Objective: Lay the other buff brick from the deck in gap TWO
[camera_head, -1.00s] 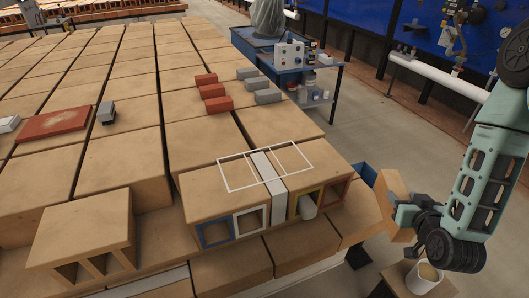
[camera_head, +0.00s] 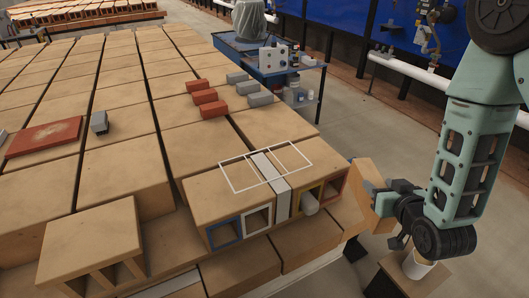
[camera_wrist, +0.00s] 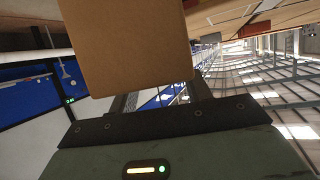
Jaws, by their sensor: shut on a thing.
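My gripper (camera_head: 396,203) is shut on a buff brick (camera_head: 367,190), held up at the right, just past the right end of the brick deck. The held brick fills the upper middle of the wrist view (camera_wrist: 128,50). Two white outlines (camera_head: 239,178) lie on top of the near bricks, with a pale grey strip (camera_head: 270,170) between them. I can read no gap number. Another buff brick (camera_head: 88,232) with open hollows stands on the deck at the front left.
Blue, white, yellow and red frames edge the hollows below the outlines; a pale cylinder (camera_head: 309,205) sticks out of the yellow one. Red bricks (camera_head: 204,97) and grey blocks (camera_head: 238,77) lie farther back. A blue trolley (camera_head: 262,52) stands behind.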

